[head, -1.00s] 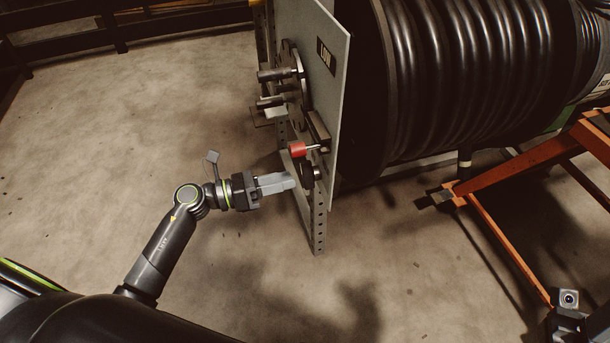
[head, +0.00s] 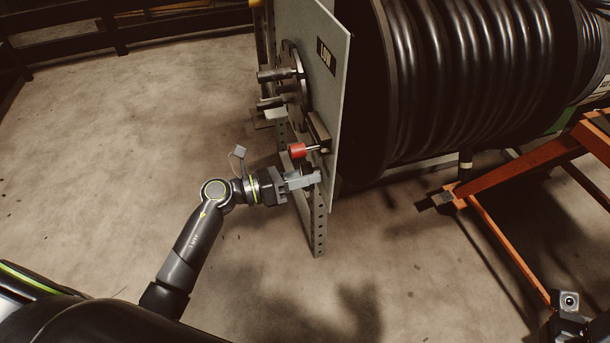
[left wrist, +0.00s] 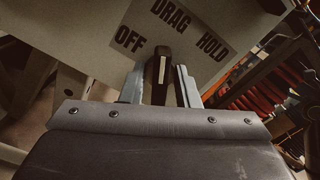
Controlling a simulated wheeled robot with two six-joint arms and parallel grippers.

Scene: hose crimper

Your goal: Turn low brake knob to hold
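The low brake knob (left wrist: 157,82) is black with a white pointer line. In the left wrist view it stands between my two fingers, its line aimed up toward the DRAG label (left wrist: 171,14). The OFF label (left wrist: 130,40) is to its left and the HOLD label (left wrist: 212,46) to its right. My left gripper (left wrist: 160,88) is open around the knob, with a gap visible at the right finger. In the head view my left gripper (head: 306,179) is at the lower edge of the panel marked LOW (head: 340,110) and mostly hides the knob. My right gripper's fingers do not show.
A red-ended lever (head: 298,151) sticks out just above my left gripper. Round handles (head: 273,75) are higher on the panel side. A perforated upright (head: 318,225) stands below. A large black hose reel (head: 450,75) is behind the panel, an orange frame (head: 520,160) at right.

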